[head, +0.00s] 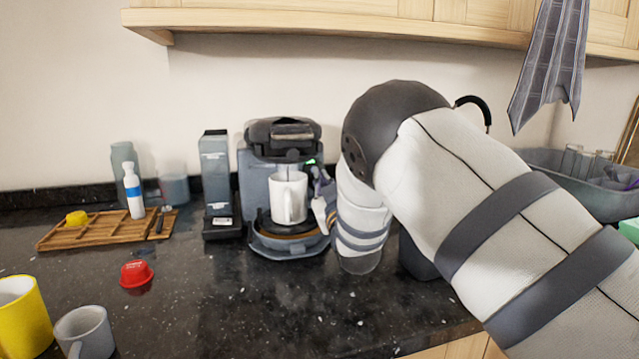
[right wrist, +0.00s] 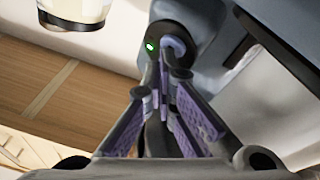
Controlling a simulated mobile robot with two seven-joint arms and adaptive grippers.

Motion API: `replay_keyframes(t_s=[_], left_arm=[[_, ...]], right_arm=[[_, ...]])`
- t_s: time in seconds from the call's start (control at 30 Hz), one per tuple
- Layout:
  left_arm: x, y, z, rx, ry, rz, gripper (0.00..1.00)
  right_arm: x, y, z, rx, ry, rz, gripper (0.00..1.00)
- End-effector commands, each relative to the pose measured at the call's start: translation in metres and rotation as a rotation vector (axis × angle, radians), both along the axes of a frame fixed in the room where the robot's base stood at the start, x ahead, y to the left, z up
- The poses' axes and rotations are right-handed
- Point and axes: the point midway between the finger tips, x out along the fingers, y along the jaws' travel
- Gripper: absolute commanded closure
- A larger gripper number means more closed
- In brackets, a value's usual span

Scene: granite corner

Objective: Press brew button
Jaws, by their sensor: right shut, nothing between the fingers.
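The coffee machine (head: 254,192) is dark grey-blue and stands against the back wall. A white mug (head: 290,198) stands upright on its drip tray. A small green light (head: 311,161) glows at the machine's upper right front; it also shows in the right wrist view (right wrist: 150,47). My right gripper (head: 318,174) is shut and empty at the machine's right front, beside the mug. In the right wrist view its purple-padded fingertips (right wrist: 164,68) are close to the green light. The brew button itself is not clear, and I cannot tell whether the fingertips touch it. My left gripper is out of view.
Left of the machine stand a grey box-shaped holder (head: 215,180) and a wooden rack (head: 92,230) with bottles. A red capsule (head: 136,273), yellow mug (head: 24,318) and grey mug (head: 85,333) are at front left. A grey basin (head: 600,198) is at right. The front middle counter is clear.

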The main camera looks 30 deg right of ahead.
Motion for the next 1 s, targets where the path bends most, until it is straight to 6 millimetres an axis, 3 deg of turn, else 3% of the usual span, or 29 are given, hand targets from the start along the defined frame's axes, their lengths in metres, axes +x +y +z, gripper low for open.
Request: replay_keyframes(t_s=[0.13, 0.5, 0.77, 1.0], left_arm=[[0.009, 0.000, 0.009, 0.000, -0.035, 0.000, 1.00], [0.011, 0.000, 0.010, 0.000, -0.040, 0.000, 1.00], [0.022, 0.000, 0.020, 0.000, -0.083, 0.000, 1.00], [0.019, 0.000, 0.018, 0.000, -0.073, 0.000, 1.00]], right_arm=[[-0.009, -0.001, 0.012, 0.001, -0.009, 0.000, 1.00], [-0.012, -0.001, 0.009, 0.000, -0.003, 0.000, 1.00], [-0.035, -0.002, 0.026, -0.001, -0.010, 0.000, 1.00], [-0.052, -0.004, 0.031, 0.000, -0.002, 0.001, 1.00]])
